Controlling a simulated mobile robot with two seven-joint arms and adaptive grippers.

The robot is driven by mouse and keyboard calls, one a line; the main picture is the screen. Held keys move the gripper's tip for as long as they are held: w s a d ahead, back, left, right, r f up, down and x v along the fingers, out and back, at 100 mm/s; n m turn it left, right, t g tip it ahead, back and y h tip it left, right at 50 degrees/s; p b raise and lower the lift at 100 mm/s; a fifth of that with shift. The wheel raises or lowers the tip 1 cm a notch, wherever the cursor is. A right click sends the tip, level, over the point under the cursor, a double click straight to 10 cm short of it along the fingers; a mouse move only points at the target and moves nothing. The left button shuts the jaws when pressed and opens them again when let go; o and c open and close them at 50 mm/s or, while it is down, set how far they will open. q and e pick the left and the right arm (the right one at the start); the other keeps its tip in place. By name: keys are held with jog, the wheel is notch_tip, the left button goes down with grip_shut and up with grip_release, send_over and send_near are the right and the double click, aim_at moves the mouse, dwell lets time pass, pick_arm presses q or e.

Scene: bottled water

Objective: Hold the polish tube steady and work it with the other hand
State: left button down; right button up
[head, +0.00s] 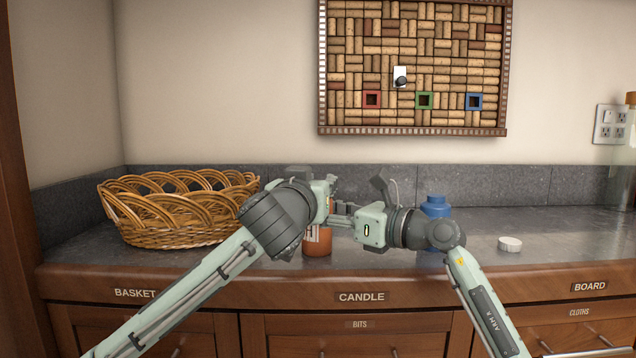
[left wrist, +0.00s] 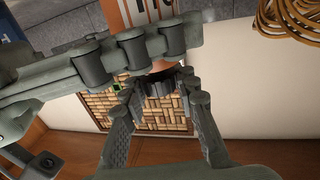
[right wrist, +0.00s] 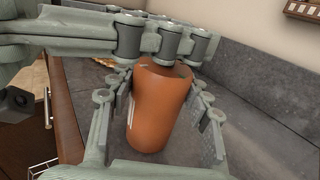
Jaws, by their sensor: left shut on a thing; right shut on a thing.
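The polish tube, an orange-brown cylinder (head: 317,246) with a white label, stands upright near the counter's front edge, below the meeting grippers. My left gripper (head: 323,208) is shut at the tube's upper end; its fingers come together there in the left wrist view (left wrist: 166,82), and the exact contact is partly hidden. My right gripper (head: 340,218) reaches in from the right. In the right wrist view its fingers lie on both sides of the tube (right wrist: 155,112), shut on its body, with the left gripper's fingers crossing above. The tube's top is partly covered.
A wicker basket (head: 180,228) stands at the left. A blue bottle (head: 435,207) stands behind my right arm. A round white lid (head: 509,243) lies to the right. A cork board (head: 412,65) hangs on the wall. The counter is clear around the lid.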

pick_arm(q)
jog(key=shift+w+a+n+y, duration=0.1)
jog(key=shift+n+y, duration=1.6)
jog(key=shift+y, duration=1.2)
jog(key=c, duration=1.1)
grip_release()
jog(key=shift+c, duration=0.2)
jog(key=s+d, duration=0.1)
jog(key=s, duration=1.1)
jog(key=shift+d+r, duration=0.1)
